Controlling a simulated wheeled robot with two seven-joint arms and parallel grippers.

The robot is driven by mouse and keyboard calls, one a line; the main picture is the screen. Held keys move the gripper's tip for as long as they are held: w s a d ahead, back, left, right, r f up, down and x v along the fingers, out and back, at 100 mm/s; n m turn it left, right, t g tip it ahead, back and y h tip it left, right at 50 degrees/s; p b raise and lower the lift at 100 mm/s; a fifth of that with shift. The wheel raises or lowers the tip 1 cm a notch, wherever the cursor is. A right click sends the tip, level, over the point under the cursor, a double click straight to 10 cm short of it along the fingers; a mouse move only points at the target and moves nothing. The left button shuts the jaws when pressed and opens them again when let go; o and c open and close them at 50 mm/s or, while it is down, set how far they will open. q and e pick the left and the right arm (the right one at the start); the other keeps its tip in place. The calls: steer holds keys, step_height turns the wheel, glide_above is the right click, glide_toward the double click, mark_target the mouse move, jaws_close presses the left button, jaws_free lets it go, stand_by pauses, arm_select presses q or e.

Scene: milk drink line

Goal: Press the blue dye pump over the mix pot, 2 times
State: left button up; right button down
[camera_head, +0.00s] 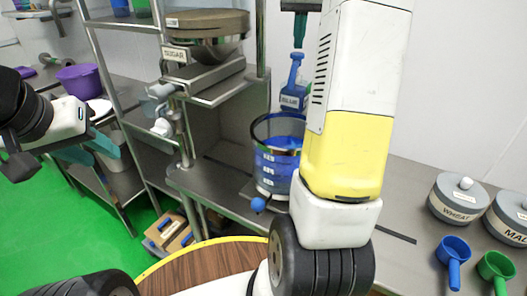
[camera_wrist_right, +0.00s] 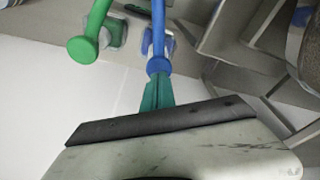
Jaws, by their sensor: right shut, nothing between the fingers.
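The blue dye pump (camera_head: 293,88), labelled BLUE, stands upright just above and behind the mix pot (camera_head: 258,160), a see-through blue vessel on the steel counter. My right gripper (camera_head: 299,44) points down with shut, empty teal fingers directly above the pump's head. In the right wrist view the shut fingertips (camera_wrist_right: 156,78) meet the round blue pump knob (camera_wrist_right: 158,66) in the picture; I cannot tell whether they touch. My right arm hides the area right of the pump. My left gripper (camera_head: 105,157) is open and empty at the far left, away from the pump.
A green pump (camera_wrist_right: 83,48) stands beside the blue one in the right wrist view. A sugar dispenser (camera_head: 207,42) stands on the rack to the left. WHEAT canister (camera_head: 456,200), blue scoop (camera_head: 453,252) and green scoop (camera_head: 496,266) are on the right counter.

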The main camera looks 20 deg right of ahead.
steer(key=shift+r, duration=0.1)
stand_by(0.4)
steer(key=shift+r, duration=2.95)
